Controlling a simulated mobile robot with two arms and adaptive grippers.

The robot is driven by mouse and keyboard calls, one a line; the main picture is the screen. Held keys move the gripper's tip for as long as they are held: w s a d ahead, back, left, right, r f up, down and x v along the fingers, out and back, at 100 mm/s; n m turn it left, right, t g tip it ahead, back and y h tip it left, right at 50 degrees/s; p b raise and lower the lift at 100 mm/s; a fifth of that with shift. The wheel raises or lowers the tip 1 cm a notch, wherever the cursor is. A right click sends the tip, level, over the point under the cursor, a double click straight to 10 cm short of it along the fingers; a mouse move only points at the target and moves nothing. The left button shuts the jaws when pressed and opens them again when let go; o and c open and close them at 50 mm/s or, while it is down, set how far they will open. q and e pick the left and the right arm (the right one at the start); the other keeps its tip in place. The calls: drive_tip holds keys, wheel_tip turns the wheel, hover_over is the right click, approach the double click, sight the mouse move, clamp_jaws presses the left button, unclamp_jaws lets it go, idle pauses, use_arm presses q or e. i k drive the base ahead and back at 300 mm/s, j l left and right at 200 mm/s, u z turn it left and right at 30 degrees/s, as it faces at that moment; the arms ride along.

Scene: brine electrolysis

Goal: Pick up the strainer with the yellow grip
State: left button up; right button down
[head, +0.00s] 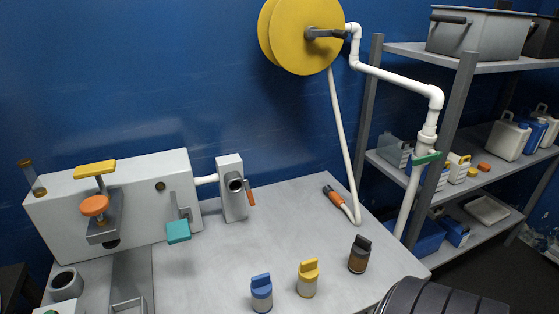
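The strainer with the yellow grip (308,279) stands upright near the front of the grey table. It is a short pale cylinder with a yellow grip on top. A similar piece with a blue grip (261,292) stands to its left. A brown one with a black grip (359,255) stands to its right and farther back. The three stand apart from each other. Neither of my grippers shows in the head view.
A grey machine (150,195) with yellow, orange and teal handles fills the table's left. An orange-and-black hose end (337,200) lies at the back right. The table (215,265) is bare around the middle. A dark ribbed shape covers the bottom right; its identity is unclear.

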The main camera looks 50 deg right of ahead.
sight(309, 271)
drive_tip(key=z, duration=1.8)
